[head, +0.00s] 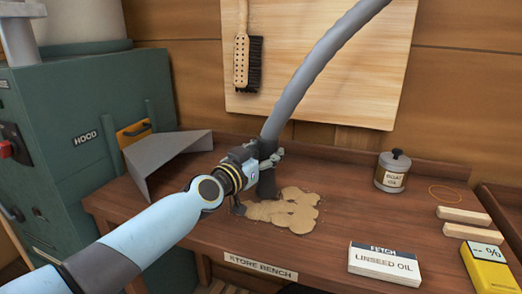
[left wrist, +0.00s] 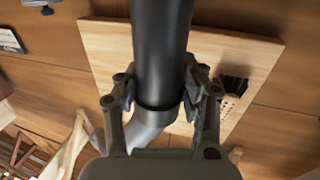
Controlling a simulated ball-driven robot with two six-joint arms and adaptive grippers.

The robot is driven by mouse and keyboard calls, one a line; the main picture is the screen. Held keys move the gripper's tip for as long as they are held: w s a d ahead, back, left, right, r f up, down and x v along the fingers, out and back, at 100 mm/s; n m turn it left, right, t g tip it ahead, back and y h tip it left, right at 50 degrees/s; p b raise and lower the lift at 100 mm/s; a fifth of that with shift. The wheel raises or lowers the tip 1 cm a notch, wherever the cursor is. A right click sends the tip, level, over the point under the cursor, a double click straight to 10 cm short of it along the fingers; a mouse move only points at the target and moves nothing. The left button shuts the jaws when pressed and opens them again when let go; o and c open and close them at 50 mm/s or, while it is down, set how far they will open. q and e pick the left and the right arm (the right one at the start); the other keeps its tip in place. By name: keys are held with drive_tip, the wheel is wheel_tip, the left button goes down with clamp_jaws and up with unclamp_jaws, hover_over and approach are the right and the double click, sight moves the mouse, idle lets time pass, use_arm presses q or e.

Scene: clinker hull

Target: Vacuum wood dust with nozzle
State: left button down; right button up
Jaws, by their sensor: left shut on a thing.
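My left gripper (head: 262,157) is shut on the dark nozzle (head: 267,183) of a grey hose (head: 312,72). The hose rises from the nozzle to the top edge of the head view. In the left wrist view the gripper fingers (left wrist: 160,95) sit on both sides of the dark tube (left wrist: 160,45). The nozzle's lower end is at the left side of a pale wood dust patch (head: 292,212) on the bench. I cannot tell whether it touches the bench top. My right gripper is not in view.
On the store bench (head: 330,178) stand a boat oil tin (head: 393,171), a linseed oil box (head: 385,264), wooden sticks (head: 463,215) and a yellow meter (head: 488,268). A grey dustpan-like hood (head: 165,155) is at the left. A brush (head: 247,62) hangs on the backboard (head: 345,62).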

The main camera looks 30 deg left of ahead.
use_arm(q)
drive_tip(key=w+d, duration=0.2)
drive_tip(key=d, duration=0.9)
drive_tip(key=shift+w+d+p, duration=0.25)
drive_tip(key=shift+w+p, duration=0.1)
idle(0.8)
drive_tip(key=shift+s, duration=0.15)
drive_tip(key=s+d, duration=0.1)
drive_tip(key=s, duration=0.5)
drive_tip(key=shift+s+d, duration=0.2)
drive_tip(key=shift+d, duration=0.1)
idle(0.6)
drive_tip(key=s+a, duration=0.3)
drive_tip(key=a, duration=1.2)
drive_tip(key=shift+s+p, duration=0.25)
drive_tip(key=shift+p, duration=0.2)
idle(1.3)
idle(0.5)
